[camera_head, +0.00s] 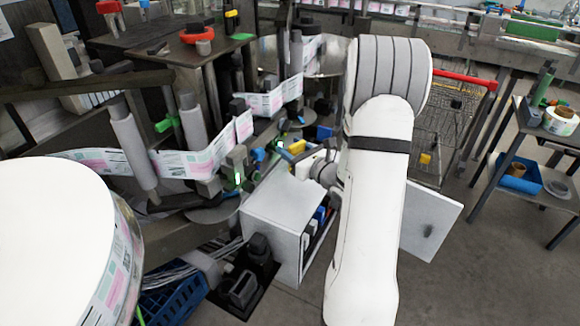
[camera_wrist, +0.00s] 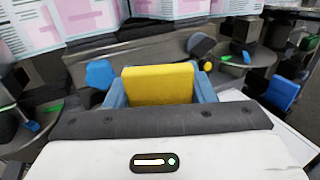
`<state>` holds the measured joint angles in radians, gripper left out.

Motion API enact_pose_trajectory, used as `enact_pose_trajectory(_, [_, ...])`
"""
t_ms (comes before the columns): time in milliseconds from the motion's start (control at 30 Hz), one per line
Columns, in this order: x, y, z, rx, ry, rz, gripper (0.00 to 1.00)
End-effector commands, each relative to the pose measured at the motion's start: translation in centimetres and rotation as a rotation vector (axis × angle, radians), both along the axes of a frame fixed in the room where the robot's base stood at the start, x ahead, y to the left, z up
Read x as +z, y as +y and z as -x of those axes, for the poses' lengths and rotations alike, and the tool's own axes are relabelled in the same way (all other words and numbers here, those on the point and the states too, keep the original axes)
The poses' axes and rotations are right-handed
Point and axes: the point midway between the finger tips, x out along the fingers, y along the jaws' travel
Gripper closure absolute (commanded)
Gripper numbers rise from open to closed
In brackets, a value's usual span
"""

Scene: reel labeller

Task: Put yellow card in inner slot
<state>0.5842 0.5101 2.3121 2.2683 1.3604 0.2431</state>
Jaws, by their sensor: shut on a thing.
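The yellow card (camera_wrist: 158,84) is held between the two blue fingers of my gripper (camera_wrist: 160,92) in the wrist view. In the head view the yellow card (camera_head: 297,147) shows small at the end of my white arm, above the back edge of the grey cabinet (camera_head: 275,203). My gripper is shut on it, and it is outside the cabinet. The cabinet's front is open, and a blue card (camera_head: 320,214) shows inside near the top. The inner slot cannot be made out; my arm covers much of the opening.
The cabinet door (camera_head: 430,221) stands open to the right of my arm. Label web and rollers (camera_head: 133,146) run behind and left of the cabinet. A large white reel (camera_head: 55,240) fills the lower left. A blue crate (camera_head: 172,298) stands below.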

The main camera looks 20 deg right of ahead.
Motion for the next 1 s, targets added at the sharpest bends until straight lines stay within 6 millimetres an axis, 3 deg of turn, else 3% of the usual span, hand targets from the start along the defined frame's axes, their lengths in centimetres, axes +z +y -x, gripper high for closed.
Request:
enact_pose_trajectory(567, [-6.0,0.1,0.0,0.003,0.001,-0.001,0.76])
enact_pose_trajectory(1000, [-6.8,0.2,-0.1,0.003,-0.001,0.001,0.76])
